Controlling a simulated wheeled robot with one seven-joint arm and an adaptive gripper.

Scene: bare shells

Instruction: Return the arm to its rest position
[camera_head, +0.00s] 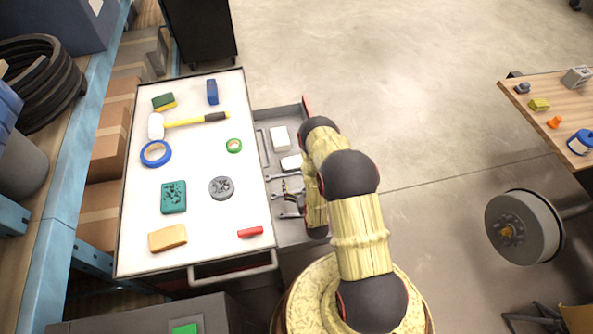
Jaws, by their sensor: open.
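My arm (360,235), yellow with dark joints, rises from its round base at the bottom centre. It is bent over the right side of the tool cart. My gripper (287,196) is partly hidden by my own arm links and shows as grey metal parts over the open drawer. It is open, and I see nothing held in it. How far it is above the drawer floor cannot be told.
The open drawer (262,116) holds white boxes (280,138). The cart's white top (205,158) carries a mallet (190,121), tape rolls, sponges and other small items. Shelving stands left, a wooden table (545,88) right. Upper-middle floor is clear.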

